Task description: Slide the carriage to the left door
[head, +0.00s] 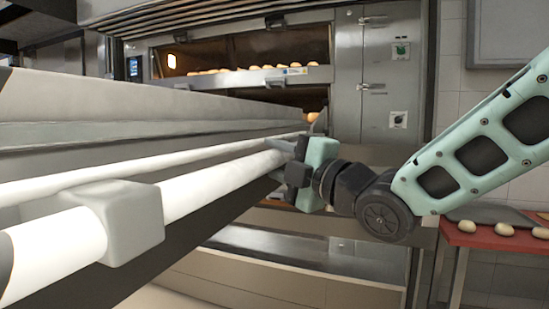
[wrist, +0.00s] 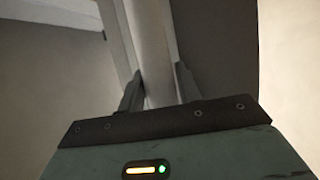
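The carriage (head: 60,136) is a long pale and grey body that fills the left of the head view and runs back towards the ovens. A round white rail (head: 205,187) runs along its near side, held by a grey block bracket (head: 133,222). My gripper (head: 291,162) is at the far end of this rail. In the wrist view the rail (wrist: 153,50) passes between the two fingers (wrist: 159,88), which lie close against both sides. The lit oven opening (head: 240,55) with bread inside is behind the carriage. Which door is the left one I cannot tell.
Steel oven panels (head: 376,70) with latches stand right of the opening. A red table (head: 480,240) with several dough pieces is at the lower right, below my arm. A low steel shelf (head: 310,246) lies beneath the oven. Some floor shows at the bottom.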

